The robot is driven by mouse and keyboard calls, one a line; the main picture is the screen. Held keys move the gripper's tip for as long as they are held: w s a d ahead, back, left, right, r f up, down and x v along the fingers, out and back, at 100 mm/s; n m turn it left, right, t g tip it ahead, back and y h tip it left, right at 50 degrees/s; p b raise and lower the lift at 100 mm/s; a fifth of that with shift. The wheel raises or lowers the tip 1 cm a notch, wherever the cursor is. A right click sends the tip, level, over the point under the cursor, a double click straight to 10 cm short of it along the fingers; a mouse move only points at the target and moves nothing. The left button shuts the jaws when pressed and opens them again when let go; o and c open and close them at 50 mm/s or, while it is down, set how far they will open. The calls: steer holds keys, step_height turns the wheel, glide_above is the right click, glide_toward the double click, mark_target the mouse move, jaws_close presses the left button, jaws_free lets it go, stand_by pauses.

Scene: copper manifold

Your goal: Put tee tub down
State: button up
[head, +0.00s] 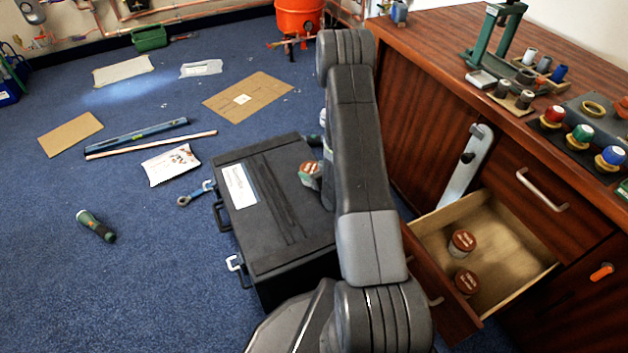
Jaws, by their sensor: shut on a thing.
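A small tub (309,178) with a red-brown lid and a greenish side shows at the left edge of my forearm, over the top of the black case (262,215). I take it as the tee tub; its label is too small to read. My gripper (326,183) is mostly hidden behind my arm, with only a dark sliver showing beside the tub, and it is shut on the tub. I cannot tell whether the tub touches the case lid. Two similar tubs with brown lids, one farther back (462,243) and one nearer (466,282), stand in the open drawer.
An orange bucket (299,16) stands behind.

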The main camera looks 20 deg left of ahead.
steer(key=shift+f+b, duration=0.55)
steer(key=shift+f, duration=1.2)
steer(key=shift+f, duration=0.2)
steer(key=o, duration=1.3)
steer(key=shift+r, duration=0.2)
steer(key=shift+s+d+r, duration=0.15)
steer(key=shift+d+r, duration=0.05)
steer(key=shift+d, duration=0.1)
steer(key=p+v, duration=0.2)
steer(key=v, duration=0.9)
steer(key=shift+s+d+p, duration=0.1)
steer(key=shift+p, duration=0.25)
